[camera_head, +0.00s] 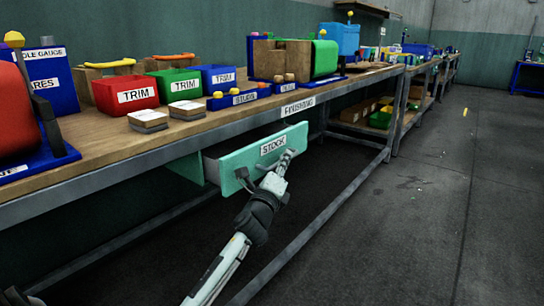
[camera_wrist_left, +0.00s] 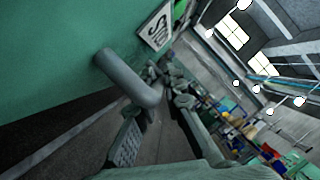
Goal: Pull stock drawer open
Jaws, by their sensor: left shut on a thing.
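The stock drawer (camera_head: 235,172) has a pale green front with a white STOCK label and hangs under the bench. My left gripper (camera_head: 282,163) is at the drawer front, just below the label. In the left wrist view, the grey bar handle (camera_wrist_left: 128,78) runs from the green front (camera_wrist_left: 50,50) in between my left fingers, which are shut on it. The fingers hide part of the handle. My right gripper is out of view.
The wooden bench (camera_head: 85,150) carries a red TRIM bin (camera_head: 125,92), other bins and blocks above the drawer. A metal lower rail (camera_head: 320,220) runs along the bench's front near the floor. The floor at right (camera_head: 430,200) is clear.

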